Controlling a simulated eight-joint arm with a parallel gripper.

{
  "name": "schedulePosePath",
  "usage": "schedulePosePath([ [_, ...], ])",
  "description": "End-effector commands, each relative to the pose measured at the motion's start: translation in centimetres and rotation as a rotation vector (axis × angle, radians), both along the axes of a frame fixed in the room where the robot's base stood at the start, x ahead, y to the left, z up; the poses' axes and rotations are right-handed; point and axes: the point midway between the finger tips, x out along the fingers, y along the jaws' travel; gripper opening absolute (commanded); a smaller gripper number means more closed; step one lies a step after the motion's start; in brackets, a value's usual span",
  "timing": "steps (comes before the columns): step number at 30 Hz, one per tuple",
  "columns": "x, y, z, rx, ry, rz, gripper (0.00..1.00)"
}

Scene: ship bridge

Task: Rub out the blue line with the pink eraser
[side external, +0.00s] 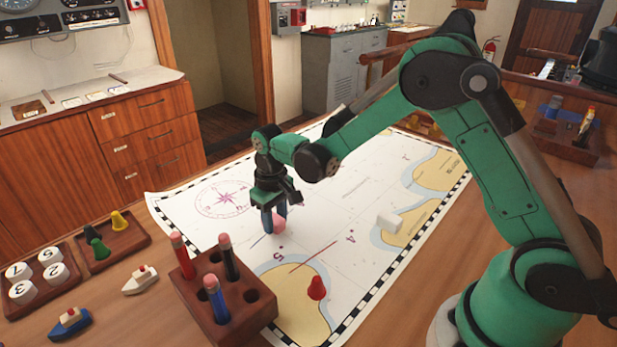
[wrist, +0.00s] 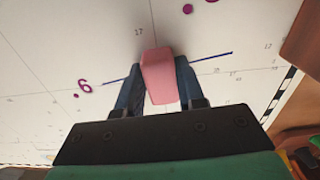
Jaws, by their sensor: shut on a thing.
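My gripper (side external: 273,222) points down over the white sea chart (side external: 341,235) and is shut on the pink eraser (side external: 280,226). In the wrist view the pink eraser (wrist: 160,77) sits between the two dark fingers. The blue line (wrist: 210,57) runs slantwise on the chart, from beside a purple 6 on the left to the upper right. The eraser covers its middle part, and line shows on both sides. The eraser's end is at or just above the chart; I cannot tell whether it touches.
A wooden holder (side external: 222,295) with red, black and blue markers stands at the chart's near edge. A red cone (side external: 316,288) and a white block (side external: 390,222) are on the chart. Toy boats (side external: 140,280) and a tray of pawns (side external: 113,240) lie to the left.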

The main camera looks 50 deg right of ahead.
Motion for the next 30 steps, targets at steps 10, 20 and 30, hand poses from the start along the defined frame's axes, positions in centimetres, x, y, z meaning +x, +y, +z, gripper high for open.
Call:
schedulePosePath([
  [10, 0.1, -0.3, 0.0, 0.001, 0.0, -0.001, 0.0],
  [20, 0.3, -2.1, 0.0, 0.0, 0.0, 0.0, 0.0],
  [30, 0.4, -2.8, 0.0, -0.001, 0.0, -0.003, 0.0],
])
